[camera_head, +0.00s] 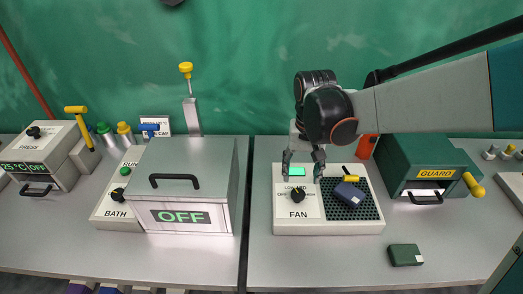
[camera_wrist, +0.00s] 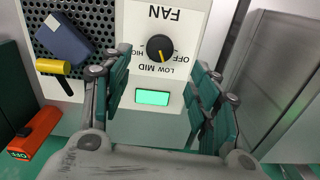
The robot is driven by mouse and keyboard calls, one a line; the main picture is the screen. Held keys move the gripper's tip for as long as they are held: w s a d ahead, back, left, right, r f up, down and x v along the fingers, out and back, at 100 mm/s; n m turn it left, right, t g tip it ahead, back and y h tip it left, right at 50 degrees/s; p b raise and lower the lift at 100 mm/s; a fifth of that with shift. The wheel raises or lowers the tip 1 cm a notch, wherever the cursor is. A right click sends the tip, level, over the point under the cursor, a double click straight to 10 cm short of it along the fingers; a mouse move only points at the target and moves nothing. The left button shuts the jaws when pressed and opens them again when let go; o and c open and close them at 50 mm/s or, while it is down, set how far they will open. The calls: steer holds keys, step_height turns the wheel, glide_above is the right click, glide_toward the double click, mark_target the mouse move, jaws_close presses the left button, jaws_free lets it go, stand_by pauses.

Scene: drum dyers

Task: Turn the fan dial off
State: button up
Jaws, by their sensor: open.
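The fan dial (camera_head: 298,195) is a black round knob on a white panel marked FAN. It also shows in the wrist view (camera_wrist: 160,48), where its yellow mark points down toward the LOW and MID lettering; I cannot tell exactly which setting it marks. OFF is printed beside the knob. A lit green display (camera_wrist: 152,97) is on the same panel. My gripper (camera_head: 303,178) is open and empty above the fan box, by the display. In the wrist view my gripper's two fingers (camera_wrist: 160,62) stand apart on either side of the dial and display, not visibly touching the knob.
A dark blue block (camera_wrist: 64,40) lies on the fan's perforated plate, with a yellow-ended lever (camera_wrist: 52,67) beside it. An orange object (camera_wrist: 36,132) stands behind. The green GUARD box (camera_head: 412,160) is at right, the bath box (camera_head: 185,165) at left. A dark green block (camera_head: 405,255) lies in front.

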mark_target(298, 193)
step_height(298, 193, down, 9)
steer(key=shift+r+b, duration=0.2)
steer(key=shift+b, duration=0.95)
steer(key=shift+c, duration=0.6)
steer(key=c, duration=1)
